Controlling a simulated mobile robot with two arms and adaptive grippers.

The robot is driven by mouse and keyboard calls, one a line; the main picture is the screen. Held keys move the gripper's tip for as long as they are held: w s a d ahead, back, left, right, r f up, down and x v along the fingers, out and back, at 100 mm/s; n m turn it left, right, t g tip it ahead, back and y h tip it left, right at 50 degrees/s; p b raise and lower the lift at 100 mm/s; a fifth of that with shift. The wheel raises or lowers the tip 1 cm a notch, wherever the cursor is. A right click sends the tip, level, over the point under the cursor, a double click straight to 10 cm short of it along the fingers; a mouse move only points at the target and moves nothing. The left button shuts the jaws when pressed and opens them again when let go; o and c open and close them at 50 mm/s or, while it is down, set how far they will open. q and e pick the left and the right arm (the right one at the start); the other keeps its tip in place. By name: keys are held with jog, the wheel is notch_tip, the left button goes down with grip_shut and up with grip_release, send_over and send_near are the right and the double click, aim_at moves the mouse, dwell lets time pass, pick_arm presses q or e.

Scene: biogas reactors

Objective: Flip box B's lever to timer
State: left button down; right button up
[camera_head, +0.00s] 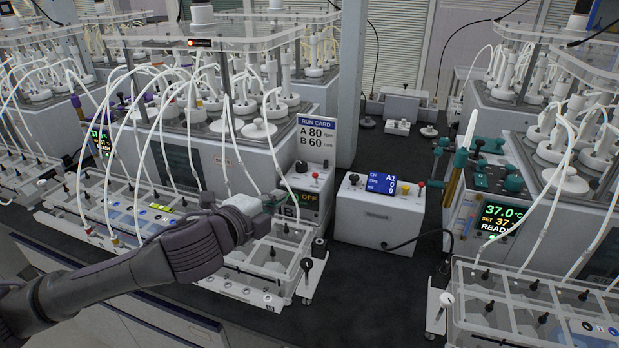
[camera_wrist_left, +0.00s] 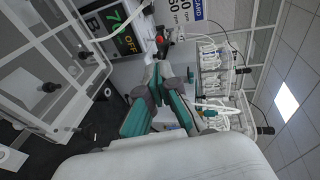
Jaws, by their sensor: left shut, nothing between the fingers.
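Box B (camera_head: 300,205) is a small grey box below the run card, with a dark front that shows "B" and "OFF". In the left wrist view box B (camera_wrist_left: 113,32) is at the upper left, turned on its side, with "OFF" readable. A black knob (camera_head: 301,166) and a red knob (camera_head: 315,174) stand on its top. I cannot make out for certain which part is the lever. My left gripper (camera_head: 277,201) is in front of box B and covers part of its front. Its teal fingers (camera_wrist_left: 161,70) are shut and empty. My right gripper is not in view.
The run card (camera_head: 316,128) stands behind box B. A white box with a blue display (camera_head: 381,215) is to its right. A clear rack (camera_head: 262,265) with upright pins is just below my left gripper. Tubes hang around the left reactor. Dark bench top (camera_head: 365,290) is free at front centre.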

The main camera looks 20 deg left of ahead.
pick_arm(q)
jog(key=p, duration=0.2)
send_near(314, 176)
jog(key=p+x, duration=0.1)
jog(key=x, duration=0.5)
jog(key=shift+w+r, duration=0.1)
jog(key=shift+w+d+f, duration=0.15)
jog(key=shift+w+f, duration=0.1)
jog(key=shift+w, duration=0.35)
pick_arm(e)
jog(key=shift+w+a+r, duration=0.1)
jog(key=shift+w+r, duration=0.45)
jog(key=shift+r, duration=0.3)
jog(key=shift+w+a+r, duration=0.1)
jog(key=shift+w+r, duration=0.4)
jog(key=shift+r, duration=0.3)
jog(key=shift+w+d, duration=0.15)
